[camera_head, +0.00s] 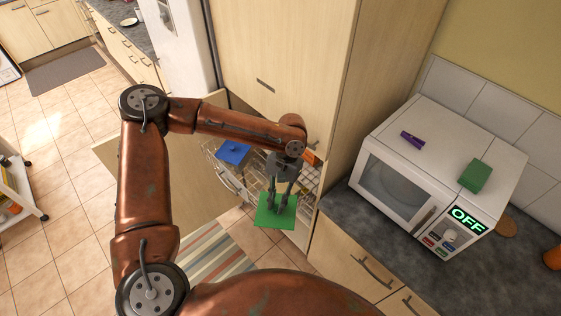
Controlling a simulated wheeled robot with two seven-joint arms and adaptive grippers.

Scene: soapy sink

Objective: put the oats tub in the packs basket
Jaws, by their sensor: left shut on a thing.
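My left gripper (279,203) points down over the pull-out wire larder and is shut on a green square-topped tub (264,218). This appears to be the oats tub; no label is readable and its lower part is hidden under its top. It is at the front right of the wire baskets (228,180). I cannot tell which basket is the packs basket, or whether the tub touches one. A blue-topped tub (233,152) is at the back left of the larder. My right gripper is not in view.
The tall cupboard (290,60) rises right behind the larder. An orange pack (311,158) is partly hidden by my gripper. A microwave (440,165) stands on the counter at right, with a purple thing (412,139) and a green block (475,176) on top.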

